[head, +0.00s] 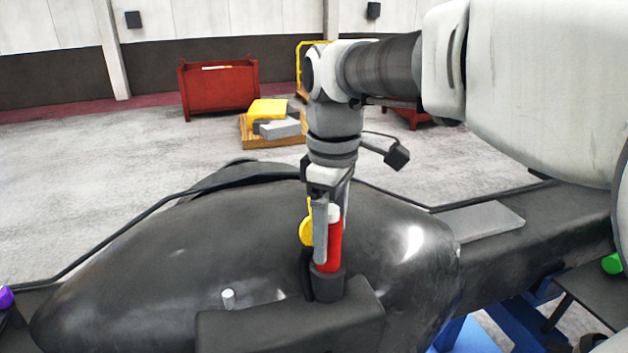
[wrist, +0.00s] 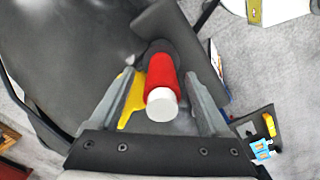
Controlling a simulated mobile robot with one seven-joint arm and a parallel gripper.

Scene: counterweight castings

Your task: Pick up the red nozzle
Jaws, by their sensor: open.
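The red nozzle (head: 334,243) is a red cylinder with a white tip. It stands upright in a dark round socket (head: 328,285) on a black block. In the wrist view the nozzle (wrist: 163,82) points its white end toward the camera. My gripper (head: 328,262) points down over it, with its fingers beside the nozzle. In the wrist view my gripper (wrist: 170,85) is open, with the nozzle between its fingers and a gap visible at the right. A yellow part (wrist: 131,101) lies between the nozzle and the left finger; it also shows in the head view (head: 306,231).
A large glossy black casting (head: 150,265) fills the foreground, with a small grey peg (head: 228,298) on it. A grey plate (head: 480,220) lies to the right. A red bin (head: 220,88) and a pallet with yellow and grey blocks (head: 272,138) stand far behind on open floor.

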